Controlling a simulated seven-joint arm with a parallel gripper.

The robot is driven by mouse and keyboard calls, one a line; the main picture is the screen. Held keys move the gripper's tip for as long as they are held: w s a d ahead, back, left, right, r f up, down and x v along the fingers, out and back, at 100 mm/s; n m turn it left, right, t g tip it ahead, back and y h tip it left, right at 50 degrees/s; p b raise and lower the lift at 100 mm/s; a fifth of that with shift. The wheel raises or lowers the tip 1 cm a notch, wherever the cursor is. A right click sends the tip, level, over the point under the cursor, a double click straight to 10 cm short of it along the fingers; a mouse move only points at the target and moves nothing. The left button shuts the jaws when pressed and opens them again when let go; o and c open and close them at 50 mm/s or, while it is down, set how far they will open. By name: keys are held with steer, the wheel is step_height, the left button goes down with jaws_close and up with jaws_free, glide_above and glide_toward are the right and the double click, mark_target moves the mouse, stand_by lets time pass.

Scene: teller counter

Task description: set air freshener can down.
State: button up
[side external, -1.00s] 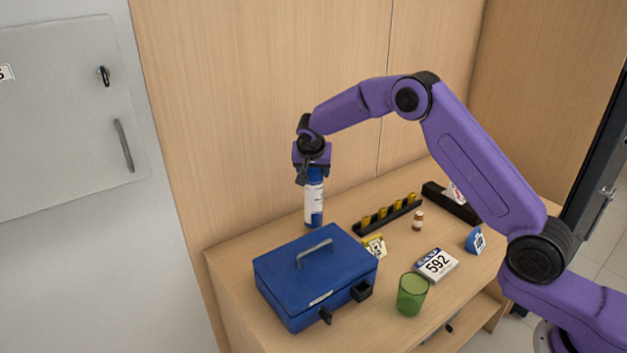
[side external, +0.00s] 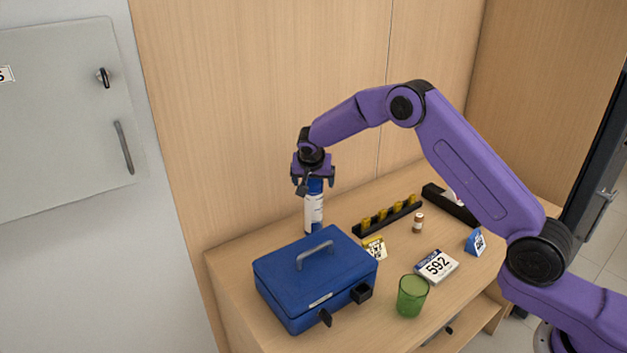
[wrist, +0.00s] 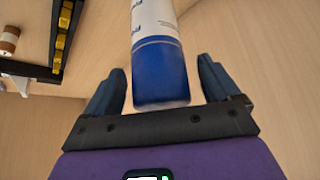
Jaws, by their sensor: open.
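The air freshener can (side external: 314,210) is white with blue ends. It stands upright on the counter behind the blue cash box, whose lid hides part of the area near its base. My gripper (side external: 314,182) is open around the top of the can. In the wrist view the can (wrist: 158,60) lies between the two spread fingers of my gripper (wrist: 162,88), with a gap visible on each side.
The blue cash box (side external: 290,275) stands in front of the can.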

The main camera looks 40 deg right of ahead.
steer(key=v, duration=1.2)
steer(key=shift+r, duration=0.15)
steer(key=s+a+r+n+g+y, duration=0.1)
steer(key=s+a+n+y, duration=0.3)
steer(key=s, duration=0.7)
steer(key=s+a+r+n+g+h, duration=0.1)
steer(key=s+n, duration=0.5)
steer(key=s, duration=0.4)
steer(key=s+d+n+g, duration=0.1)
steer(key=s+d+n, duration=0.1)
steer(key=s, duration=0.6)
steer(key=s+d+f+n+g+y, duration=0.1)
steer(key=s+d+n, duration=0.2)
steer(key=s, duration=0.6)
steer(key=s+d+f+n, duration=0.1)
steer(key=s+d+n, duration=0.2)
steer(key=s, duration=0.6)
steer(key=n, duration=0.2)
steer(key=shift+f+n+g+y, duration=0.15)
steer(key=shift+n+g+y, duration=0.15)
steer(key=shift+g, duration=0.1)
